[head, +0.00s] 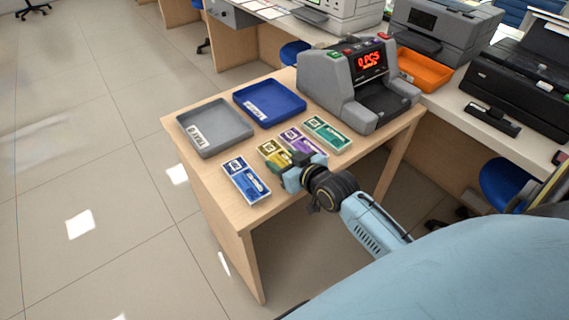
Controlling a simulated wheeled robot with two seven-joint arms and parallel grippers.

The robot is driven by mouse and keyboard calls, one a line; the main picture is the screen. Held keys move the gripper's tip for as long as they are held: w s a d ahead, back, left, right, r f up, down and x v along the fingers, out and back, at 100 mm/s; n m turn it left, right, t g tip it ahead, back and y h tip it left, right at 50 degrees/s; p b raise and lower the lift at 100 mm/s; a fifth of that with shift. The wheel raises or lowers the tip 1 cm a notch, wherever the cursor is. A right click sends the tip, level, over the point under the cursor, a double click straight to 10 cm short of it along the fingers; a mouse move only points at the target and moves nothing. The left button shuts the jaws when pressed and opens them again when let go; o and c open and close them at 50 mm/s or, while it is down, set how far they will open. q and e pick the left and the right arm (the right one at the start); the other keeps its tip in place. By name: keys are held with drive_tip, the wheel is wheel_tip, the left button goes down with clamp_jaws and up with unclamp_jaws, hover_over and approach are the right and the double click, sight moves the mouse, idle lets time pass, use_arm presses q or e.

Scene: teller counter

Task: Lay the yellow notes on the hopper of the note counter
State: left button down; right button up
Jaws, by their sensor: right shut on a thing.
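The yellow notes (272,152) lie in a banded bundle on the wooden table, between the blue notes (246,181) and the purple notes (303,141). My right gripper (291,167) is at the near end of the yellow bundle and shut on it; its fingers partly hide the bundle. I cannot tell whether the bundle is lifted. The grey note counter (338,88) stands at the back right of the table, with a lit red display and a dark hopper area (377,101). My left gripper is not in view.
Green notes (328,133) lie close to the counter's front. A grey tray (187,115) and a blue tray (243,99) sit at the table's back left. An orange tray (427,72) and a black printer (515,95) stand on the counter behind.

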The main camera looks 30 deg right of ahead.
drive_tip(key=shift+f, duration=0.2)
drive_tip(key=shift+f, duration=0.1)
drive_tip(key=o, duration=0.7)
